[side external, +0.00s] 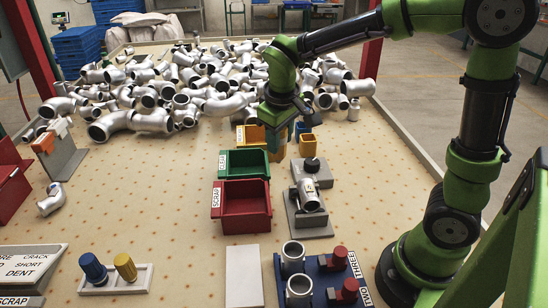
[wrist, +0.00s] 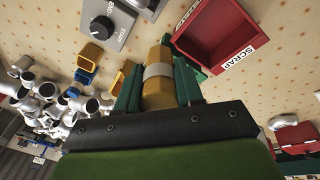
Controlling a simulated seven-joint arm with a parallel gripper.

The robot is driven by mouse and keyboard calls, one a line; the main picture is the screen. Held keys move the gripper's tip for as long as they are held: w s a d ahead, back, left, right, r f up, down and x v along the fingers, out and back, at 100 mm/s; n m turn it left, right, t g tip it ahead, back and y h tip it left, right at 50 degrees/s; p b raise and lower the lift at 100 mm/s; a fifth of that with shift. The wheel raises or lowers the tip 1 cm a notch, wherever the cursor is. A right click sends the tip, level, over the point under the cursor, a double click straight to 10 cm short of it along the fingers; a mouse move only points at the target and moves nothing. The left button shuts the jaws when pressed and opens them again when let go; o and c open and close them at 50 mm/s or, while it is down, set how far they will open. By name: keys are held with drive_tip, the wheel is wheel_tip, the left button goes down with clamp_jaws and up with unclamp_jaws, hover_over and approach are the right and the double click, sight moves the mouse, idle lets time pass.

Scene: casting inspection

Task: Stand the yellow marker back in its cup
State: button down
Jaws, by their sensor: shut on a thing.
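The yellow marker (wrist: 157,85), a thick yellow cylinder with a pale band, is clasped between the green fingers of my gripper (wrist: 158,88) in the wrist view. In the side view my gripper (side external: 277,138) points down just right of the green bin, and its fingers hide most of what it holds. A small open yellow cup (side external: 307,146) stands just right of my gripper; it shows in the wrist view (wrist: 90,54) as well, apart from the marker. A blue cup (wrist: 83,76) is beside it, partly hidden in the side view.
The green bin (side external: 222,168) and red scrap bin (side external: 246,226) stand left of a grey fixture (side external: 307,223) bearing a metal fitting. Piled metal pipe fittings (side external: 200,88) cover the far table. A white rack (side external: 142,278) holds blue and yellow cylinders. The table's left middle is mostly clear.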

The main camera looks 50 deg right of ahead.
drive_tip(key=w+d+f+m+g+y, duration=0.1)
drive_tip(key=w+d+m, duration=0.3)
drive_tip(key=d, duration=0.8)
drive_tip(key=w+d+m, duration=0.3)
drive_tip(key=d+m, duration=0.2)
drive_tip(key=d, duration=0.8)
drive_tip(key=shift+w+d+f+g+y, duration=0.2)
drive_tip(key=shift+w+f+g+y, duration=0.15)
drive_tip(key=shift+g+y, duration=0.05)
wheel_tip(320, 180, down, 7)
drive_tip(key=shift+f, duration=1.5)
